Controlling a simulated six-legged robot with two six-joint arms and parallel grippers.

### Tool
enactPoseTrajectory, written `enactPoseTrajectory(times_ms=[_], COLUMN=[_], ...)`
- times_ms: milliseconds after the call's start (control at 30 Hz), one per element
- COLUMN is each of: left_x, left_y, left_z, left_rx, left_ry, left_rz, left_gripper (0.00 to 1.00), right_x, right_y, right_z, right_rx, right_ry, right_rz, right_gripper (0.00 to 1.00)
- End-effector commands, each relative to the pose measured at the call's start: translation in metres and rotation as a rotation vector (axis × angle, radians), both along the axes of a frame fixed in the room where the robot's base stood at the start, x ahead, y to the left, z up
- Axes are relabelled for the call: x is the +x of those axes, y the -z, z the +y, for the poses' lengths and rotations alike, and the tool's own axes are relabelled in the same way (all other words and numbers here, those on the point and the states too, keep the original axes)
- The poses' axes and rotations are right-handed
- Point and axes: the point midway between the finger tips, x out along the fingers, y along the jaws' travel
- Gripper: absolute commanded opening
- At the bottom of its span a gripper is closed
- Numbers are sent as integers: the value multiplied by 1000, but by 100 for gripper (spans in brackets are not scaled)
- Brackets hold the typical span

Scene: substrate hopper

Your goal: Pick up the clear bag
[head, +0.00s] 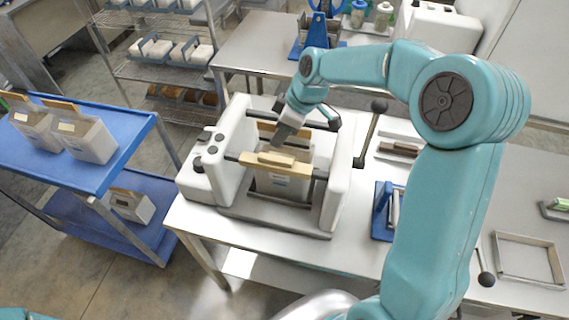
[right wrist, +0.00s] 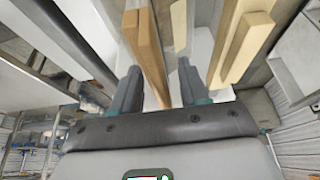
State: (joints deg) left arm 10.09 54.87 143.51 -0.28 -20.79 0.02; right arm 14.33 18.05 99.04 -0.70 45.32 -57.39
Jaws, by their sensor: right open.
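A pale bag-like item (head: 272,184) with a small label hangs in the white machine (head: 335,185), behind and below a light wooden bar; I cannot tell if it is clear. Its upper part is partly hidden by the bar and my gripper. My right gripper (head: 287,130) points down over the machine's opening, above the bars. In the right wrist view the right gripper (right wrist: 158,85) has its two dark fingers apart, with a brown wooden bar (right wrist: 150,50) and a pale strip lying beyond them. Nothing is clearly held. My left gripper is out of view.
Similar white bags with brown tops (head: 88,138) stand on a blue cart (head: 125,150) at left. A black-knobbed lever (head: 372,130) rises right of the opening. A blue holder (head: 383,212) and a metal frame (head: 527,258) lie on the table.

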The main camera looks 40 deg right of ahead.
Motion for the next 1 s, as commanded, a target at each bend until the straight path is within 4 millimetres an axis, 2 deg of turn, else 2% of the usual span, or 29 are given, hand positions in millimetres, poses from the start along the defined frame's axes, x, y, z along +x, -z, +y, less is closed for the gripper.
enactPoseTrajectory(times_ms=[667, 700, 833, 1000], left_x=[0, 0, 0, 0], left_y=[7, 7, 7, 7], left_z=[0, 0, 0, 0], left_rx=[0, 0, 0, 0], left_ry=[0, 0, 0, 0], left_rz=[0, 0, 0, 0], left_gripper=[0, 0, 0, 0], right_x=[0, 0, 0, 0], right_y=[4, 4, 4, 4], right_z=[0, 0, 0, 0], right_rx=[0, 0, 0, 0], right_ry=[0, 0, 0, 0], right_rz=[0, 0, 0, 0], right_gripper=[44, 41, 0, 0])
